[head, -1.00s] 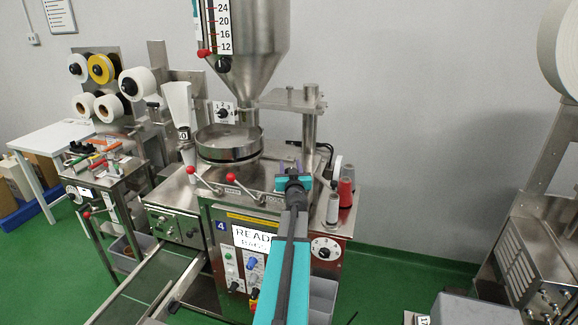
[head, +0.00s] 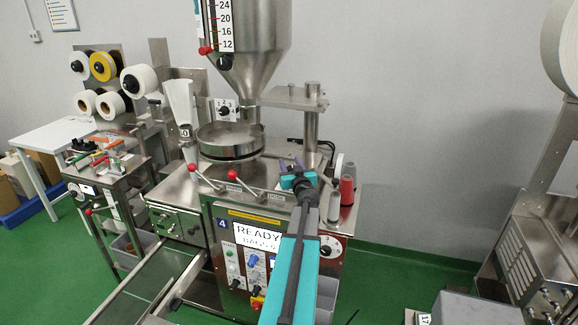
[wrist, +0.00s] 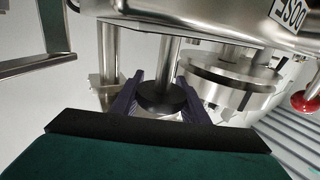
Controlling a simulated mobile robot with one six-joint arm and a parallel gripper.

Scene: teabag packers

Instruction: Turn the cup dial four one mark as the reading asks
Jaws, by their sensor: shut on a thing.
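My gripper (head: 297,168) is over the top plate of machine 4 (head: 222,224), at the right of its round steel pan (head: 230,138). In the wrist view its purple fingers (wrist: 160,95) stand on either side of a black round knob-like part (wrist: 162,96) below a steel post, and are shut on it. Its marks are not visible there. A small numbered dial with a black pointer (head: 224,111) is behind the pan. A white dial with a black knob (head: 327,250) on the lower front is partly behind my arm. The screen (head: 257,237) reads READY, with a smaller line below.
A hopper with a scale (head: 225,25) is above the pan. Thread spools (head: 346,190) stand right of the gripper. A steel post (head: 311,125) rises behind it. Open green floor (head: 400,270) is at the right.

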